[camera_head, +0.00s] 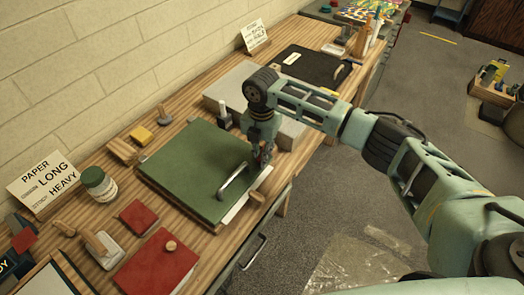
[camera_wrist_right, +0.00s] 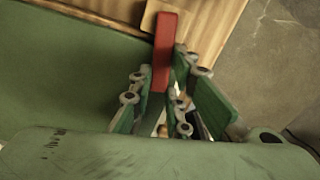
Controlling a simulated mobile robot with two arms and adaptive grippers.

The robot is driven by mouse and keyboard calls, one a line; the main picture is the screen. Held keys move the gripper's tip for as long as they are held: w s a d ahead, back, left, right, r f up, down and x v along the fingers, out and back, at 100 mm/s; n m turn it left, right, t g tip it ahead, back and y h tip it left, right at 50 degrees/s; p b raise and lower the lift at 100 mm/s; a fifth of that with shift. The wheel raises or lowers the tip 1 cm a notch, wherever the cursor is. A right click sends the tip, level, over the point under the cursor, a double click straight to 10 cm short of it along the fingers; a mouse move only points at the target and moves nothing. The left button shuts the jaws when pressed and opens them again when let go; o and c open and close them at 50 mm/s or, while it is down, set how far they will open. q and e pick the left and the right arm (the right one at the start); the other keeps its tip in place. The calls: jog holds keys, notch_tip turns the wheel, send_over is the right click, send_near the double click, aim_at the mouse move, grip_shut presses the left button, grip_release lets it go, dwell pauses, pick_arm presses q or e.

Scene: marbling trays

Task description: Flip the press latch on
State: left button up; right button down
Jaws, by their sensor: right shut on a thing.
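The press (camera_head: 195,165) is a flat green lid with a pale metal bar handle (camera_head: 234,181) near its front edge, on the wooden bench. My right gripper (camera_head: 262,156) reaches down at the press's right corner. In the right wrist view the red latch (camera_wrist_right: 164,45) is a narrow upright bar beside the green lid (camera_wrist_right: 60,65). The fingers of my right gripper (camera_wrist_right: 165,100) are shut on the latch's lower part, which they partly hide. In the head view the gripper mostly covers the latch. My left gripper is not in view.
A grey slab (camera_head: 228,88) lies behind the gripper, and a black tray (camera_head: 308,66) beyond it. A jar (camera_head: 98,183), a red book (camera_head: 157,265) and a red block (camera_head: 138,217) stand at the left. The floor in front of the bench is open.

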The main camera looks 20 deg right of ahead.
jog(key=shift+w+a+r+m+p, duration=0.15)
jog(key=shift+w+a+m+p, duration=0.25)
jog(key=shift+m, duration=0.5)
jog(key=shift+w+a+m, duration=0.1)
jog(key=shift+a+m, duration=0.05)
jog(key=shift+m, duration=0.25)
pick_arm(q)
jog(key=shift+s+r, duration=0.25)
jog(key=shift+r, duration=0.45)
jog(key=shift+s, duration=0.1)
pick_arm(e)
jog(key=c, duration=1.7)
grip_release()
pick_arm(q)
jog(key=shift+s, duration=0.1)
pick_arm(e)
jog(key=shift+o, duration=0.2)
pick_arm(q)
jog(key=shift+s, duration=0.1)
pick_arm(e)
notch_tip(320, 180, up, 12)
